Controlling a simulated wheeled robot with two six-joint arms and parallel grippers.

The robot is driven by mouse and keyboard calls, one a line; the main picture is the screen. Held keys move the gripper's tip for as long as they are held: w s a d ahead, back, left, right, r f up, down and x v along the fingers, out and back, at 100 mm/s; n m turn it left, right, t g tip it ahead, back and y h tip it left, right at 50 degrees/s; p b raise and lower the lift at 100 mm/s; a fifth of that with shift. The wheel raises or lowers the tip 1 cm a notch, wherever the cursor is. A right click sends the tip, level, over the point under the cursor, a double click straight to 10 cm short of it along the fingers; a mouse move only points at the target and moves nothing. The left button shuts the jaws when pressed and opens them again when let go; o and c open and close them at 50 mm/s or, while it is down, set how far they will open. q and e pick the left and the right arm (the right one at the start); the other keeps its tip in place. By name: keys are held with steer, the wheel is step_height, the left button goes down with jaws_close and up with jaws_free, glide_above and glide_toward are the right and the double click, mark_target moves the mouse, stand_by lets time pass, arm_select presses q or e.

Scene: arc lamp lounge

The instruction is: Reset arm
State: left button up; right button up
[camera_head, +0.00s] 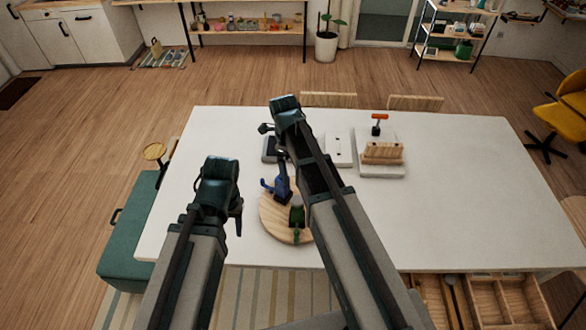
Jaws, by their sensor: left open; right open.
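Both of my arms reach up over the white table (470,200). My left gripper (214,212) is over the table's left part, left of the round wooden board (269,225). It is open, with nothing seen in it. My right gripper (273,141) is farther back, near the table's far side. It is open, with nothing seen in it, and my arm hides part of it. A blue object (282,187) and a green bottle-like thing (297,216) stand on the round board, partly beside my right arm.
A dark grey pad (270,150) and a white plate (339,148) lie at the back. Open drawers (500,297) jut out at front right. The table's right side is clear.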

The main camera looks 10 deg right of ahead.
stand_by(0.3)
steer(key=s+a+f+n+b, duration=0.4)
steer(key=s+f+n+b, duration=0.4)
steer(key=f+n+b, duration=0.3)
steer(key=s+a+f+n+b, duration=0.5)
steer(key=f+n+b, duration=0.6)
steer(key=n, duration=0.9)
steer(key=s, duration=0.2)
steer(key=shift+s+f+t+b, duration=0.35)
steer(key=shift+t, duration=0.05)
steer(key=shift+a, duration=0.1)
